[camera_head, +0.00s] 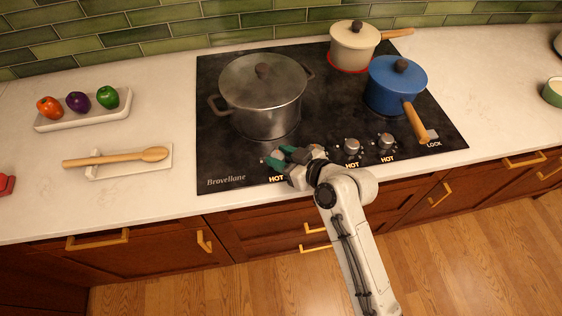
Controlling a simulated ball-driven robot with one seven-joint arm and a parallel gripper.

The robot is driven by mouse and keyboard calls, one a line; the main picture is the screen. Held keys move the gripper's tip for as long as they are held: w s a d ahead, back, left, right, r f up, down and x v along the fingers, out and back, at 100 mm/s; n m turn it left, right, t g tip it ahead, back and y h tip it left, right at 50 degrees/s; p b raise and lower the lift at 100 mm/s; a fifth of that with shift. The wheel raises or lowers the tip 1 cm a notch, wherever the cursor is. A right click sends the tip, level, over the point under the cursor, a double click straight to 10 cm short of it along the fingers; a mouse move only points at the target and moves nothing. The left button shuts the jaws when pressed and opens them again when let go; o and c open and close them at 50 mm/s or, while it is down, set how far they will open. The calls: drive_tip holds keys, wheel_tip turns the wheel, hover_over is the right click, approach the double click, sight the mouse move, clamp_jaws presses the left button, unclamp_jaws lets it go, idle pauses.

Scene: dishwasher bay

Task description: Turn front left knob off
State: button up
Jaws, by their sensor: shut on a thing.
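My gripper (280,157) reaches over the front edge of the black cooktop (222,158), with its green fingertips closed around the leftmost knob of the front row. That knob is mostly hidden by the fingers, so its setting cannot be told. A HOT label shows just below it. Two more silver knobs, one in the middle (352,147) and one at the right (386,141), stand to the right of my gripper, each with a HOT label. Part of the row just right of my fingers is covered by my gripper.
A large steel pot (262,98) stands close behind my gripper. A blue pot (393,88) has its wooden handle pointing forward near the right knobs. A cream pot (352,46) sits on a red-glowing ring. A spoon (125,157) rests on the left counter.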

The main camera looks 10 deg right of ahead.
drive_tip(key=shift+f+n+g+y+b, duration=0.2)
drive_tip(key=shift+n+g+y+b, duration=0.45)
drive_tip(key=shift+b, duration=0.25)
drive_tip(key=shift+n, duration=0.25)
drive_tip(key=o, duration=1.1)
drive_tip(key=shift+d+r, duration=0.1)
drive_tip(key=shift+r, duration=0.05)
drive_tip(key=shift+c, duration=0.2)
drive_tip(key=shift+b, duration=0.3)
drive_tip(key=b+v, duration=0.1)
drive_tip(key=v, duration=0.9)
drive_tip(key=shift+s+d+r+b, duration=0.1)
drive_tip(key=shift+s+d+b, duration=0.1)
drive_tip(key=shift+d+b, duration=0.15)
